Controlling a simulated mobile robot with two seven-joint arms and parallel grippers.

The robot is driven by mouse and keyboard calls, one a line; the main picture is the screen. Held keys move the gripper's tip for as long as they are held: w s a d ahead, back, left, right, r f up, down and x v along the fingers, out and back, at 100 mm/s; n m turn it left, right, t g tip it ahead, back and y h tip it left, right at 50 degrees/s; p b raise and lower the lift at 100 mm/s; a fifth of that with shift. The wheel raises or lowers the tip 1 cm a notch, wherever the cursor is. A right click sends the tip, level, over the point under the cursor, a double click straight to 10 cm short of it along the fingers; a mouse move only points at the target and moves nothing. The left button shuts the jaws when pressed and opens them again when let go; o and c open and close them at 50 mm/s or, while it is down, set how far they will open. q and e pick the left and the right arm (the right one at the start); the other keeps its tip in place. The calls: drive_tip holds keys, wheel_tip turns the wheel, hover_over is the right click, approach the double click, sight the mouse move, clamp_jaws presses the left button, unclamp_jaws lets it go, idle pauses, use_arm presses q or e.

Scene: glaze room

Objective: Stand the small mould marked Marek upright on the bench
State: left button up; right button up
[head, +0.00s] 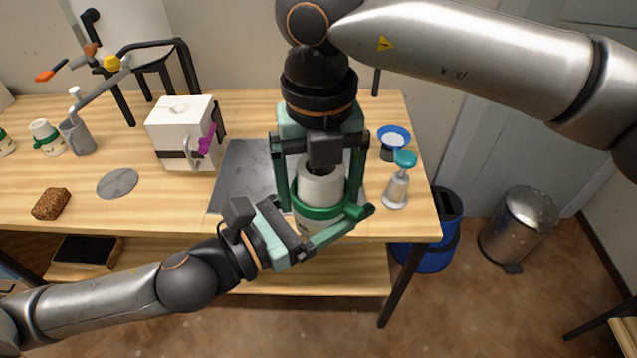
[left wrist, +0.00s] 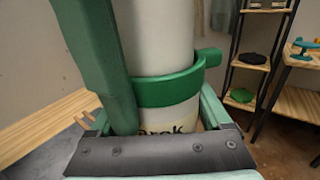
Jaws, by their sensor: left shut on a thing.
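The small mould (head: 320,183) is a white cylinder with a green band, near the bench's (head: 130,214) front edge. It looks roughly upright; I cannot tell whether its base touches anything. In the left wrist view the mould (left wrist: 165,45) shows part of dark lettering, "arek", below the band, right way up. My left gripper (head: 322,217) is shut on the mould from the front left. My right gripper (head: 320,178) comes from above, its fingers apart on both sides of the mould, seemingly with small gaps. Its tips are partly hidden.
A grey mat (head: 232,165) lies behind the mould. A pump bottle (head: 396,188) and a blue bowl (head: 394,134) stand to the right. Another banded mould (head: 43,130) stands far left.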

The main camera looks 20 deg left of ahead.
use_arm(q)
drive_tip(key=shift+r, duration=0.1)
use_arm(e)
drive_tip(key=shift+s+a, duration=0.15)
drive_tip(key=c, duration=1)
use_arm(q)
drive_tip(key=o, duration=1.3)
use_arm(e)
drive_tip(key=shift+c, duration=0.7)
use_arm(q)
drive_tip(key=shift+o, duration=1.2)
